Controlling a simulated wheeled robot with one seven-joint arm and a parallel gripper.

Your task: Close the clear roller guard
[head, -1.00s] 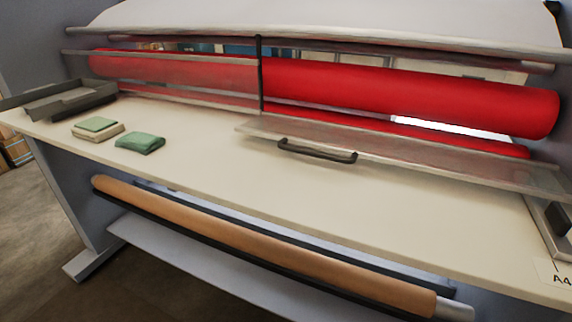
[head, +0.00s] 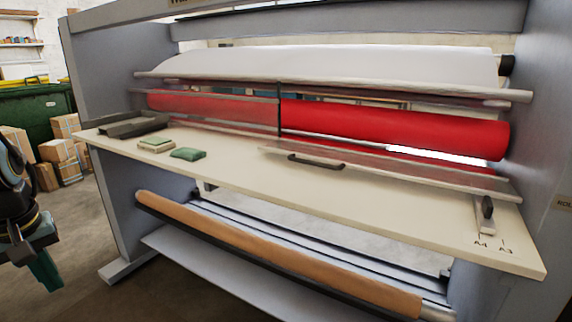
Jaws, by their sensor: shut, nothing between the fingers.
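The clear roller guard (head: 400,168) on the right half of the laminator is folded down, lying out over the cream table at a low angle. Its dark bar handle (head: 316,162) is at its front edge, left part. The red roller (head: 395,129) is exposed above and behind it. On the left half, a clear panel (head: 215,106) stands upright in front of the roller. My gripper (head: 45,270) shows at the lower left edge, teal-fingered, pointing down. It is shut and empty, well apart from the guard and left of the machine.
On the table (head: 250,190) lie a grey tray (head: 135,125), a beige cloth stack (head: 156,145) and a green cloth (head: 188,153). A dark sliding stop (head: 487,207) stands at the right end. A brown roll (head: 270,250) hangs below. Cardboard boxes (head: 62,150) stand behind at left.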

